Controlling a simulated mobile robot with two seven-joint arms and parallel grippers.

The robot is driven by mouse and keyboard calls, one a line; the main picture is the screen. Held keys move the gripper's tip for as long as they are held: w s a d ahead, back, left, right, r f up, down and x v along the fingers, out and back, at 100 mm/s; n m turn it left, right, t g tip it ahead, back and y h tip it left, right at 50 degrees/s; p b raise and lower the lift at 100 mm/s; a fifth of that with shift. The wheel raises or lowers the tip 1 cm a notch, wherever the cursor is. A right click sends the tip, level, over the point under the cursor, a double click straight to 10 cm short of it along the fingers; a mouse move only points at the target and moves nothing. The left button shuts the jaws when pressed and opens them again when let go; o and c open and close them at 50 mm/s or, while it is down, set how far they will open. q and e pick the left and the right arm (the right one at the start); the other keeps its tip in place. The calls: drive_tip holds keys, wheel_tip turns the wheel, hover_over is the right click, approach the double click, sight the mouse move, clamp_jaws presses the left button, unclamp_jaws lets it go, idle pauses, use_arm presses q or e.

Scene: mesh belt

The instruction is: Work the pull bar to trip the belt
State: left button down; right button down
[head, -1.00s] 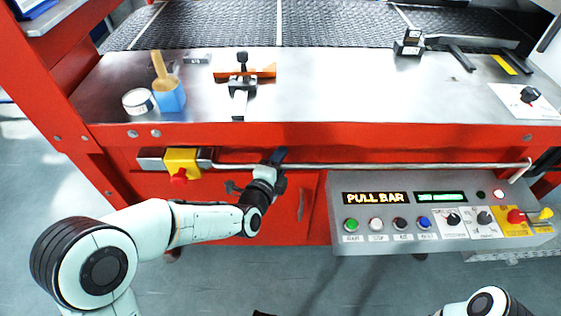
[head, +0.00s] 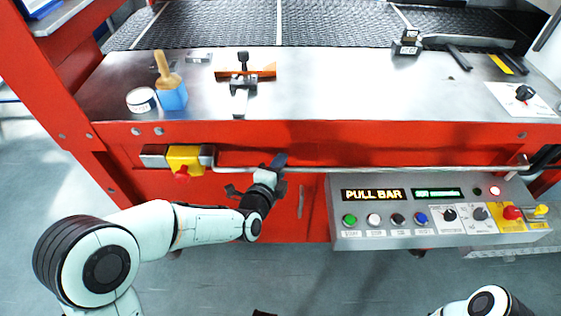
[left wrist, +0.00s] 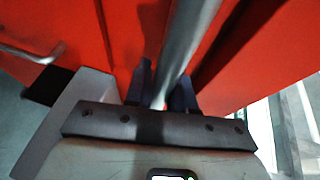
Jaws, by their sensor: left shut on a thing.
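The pull bar (head: 400,169) is a long thin metal rod along the red front of the machine, below the steel worktop. A yellow switch housing (head: 185,159) with a red button sits at its left end. My left gripper (head: 277,166) is shut on the bar, left of its middle. In the left wrist view the bar (left wrist: 185,45) runs down between the two dark fingers (left wrist: 163,90). The mesh belt (head: 330,25) lies behind the worktop. Part of my right arm shows at the lower right, but its gripper is outside the view.
A control panel (head: 385,243) with an amber "PULL BAR" display, coloured buttons and knobs sits below the bar at right. On the worktop (head: 330,98) are a blue cup (head: 173,99) with a brush, a round tin (head: 141,101) and a clamp (head: 241,88). Grey floor lies in front.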

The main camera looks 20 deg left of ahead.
use_arm(q)
drive_tip(key=c, duration=1.1)
unclamp_jaws()
drive_tip(key=shift+s+d, duration=0.1)
drive_tip(key=shift+o, duration=0.2)
drive_tip(key=shift+s, duration=0.25)
drive_tip(key=b+v, duration=0.6)
drive_tip(key=v, duration=0.7)
drive_tip(key=shift+b, duration=0.3)
use_arm(e)
drive_tip(key=s+d+f+g, duration=0.1)
drive_tip(key=s+f+g, duration=0.3)
drive_tip(key=s+f, duration=0.5)
drive_tip(key=s, duration=0.3)
drive_tip(key=shift+d+f+m+g, duration=0.15)
drive_tip(key=shift+d+m+g, duration=0.15)
drive_tip(key=shift+d+m, duration=0.1)
use_arm(q)
drive_tip(key=shift+c, duration=0.3)
